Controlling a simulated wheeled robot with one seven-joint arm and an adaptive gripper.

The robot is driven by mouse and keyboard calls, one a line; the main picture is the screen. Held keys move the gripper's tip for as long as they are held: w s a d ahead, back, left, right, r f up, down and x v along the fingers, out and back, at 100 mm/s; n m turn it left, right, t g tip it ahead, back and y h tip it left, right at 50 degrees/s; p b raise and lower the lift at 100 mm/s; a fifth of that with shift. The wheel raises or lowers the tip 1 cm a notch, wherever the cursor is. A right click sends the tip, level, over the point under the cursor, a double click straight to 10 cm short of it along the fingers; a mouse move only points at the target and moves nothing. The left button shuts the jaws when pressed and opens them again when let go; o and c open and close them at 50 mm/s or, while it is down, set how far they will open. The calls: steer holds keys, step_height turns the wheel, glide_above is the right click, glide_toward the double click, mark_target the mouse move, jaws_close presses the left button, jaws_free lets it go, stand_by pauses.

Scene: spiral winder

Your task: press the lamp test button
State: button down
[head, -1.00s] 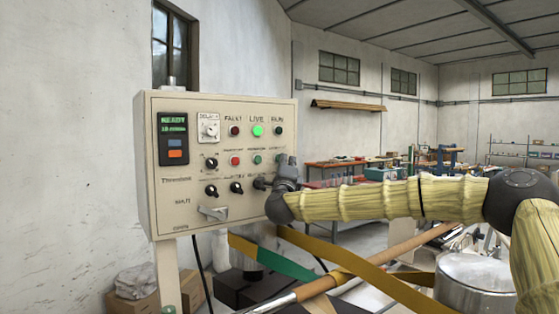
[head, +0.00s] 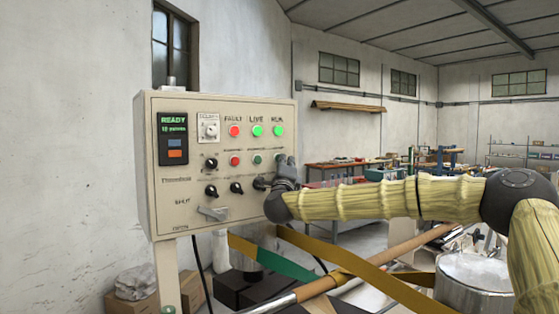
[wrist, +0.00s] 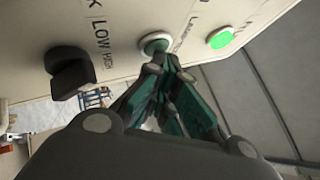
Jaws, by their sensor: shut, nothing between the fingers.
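The control panel (head: 165,110) is a cream box on a post at the left of the head view. My gripper (head: 284,160) is at its right edge, under the RUN lamp (head: 278,131). The FAULT lamp (head: 234,132) glows red; the LIVE lamp (head: 257,131) and the RUN lamp glow green.
A black knob (wrist: 70,72) marked LOW and HIGH is close to the fingers. A red button (head: 235,160) and a green button (head: 257,159) are left of my gripper.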

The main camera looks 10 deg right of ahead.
steer(key=shift+s, duration=0.1)
steer(key=shift+s+d+b, duration=0.2)
steer(key=shift+s+b, duration=0.4)
steer(key=shift+s, duration=0.05)
steer(key=s+b, duration=0.1)
steer(key=s+d+b, duration=0.1)
steer(key=s, duration=0.2)
steer(key=shift+s+d+b, duration=0.35)
steer(key=shift+b, duration=0.05)
stand_by(0.6)
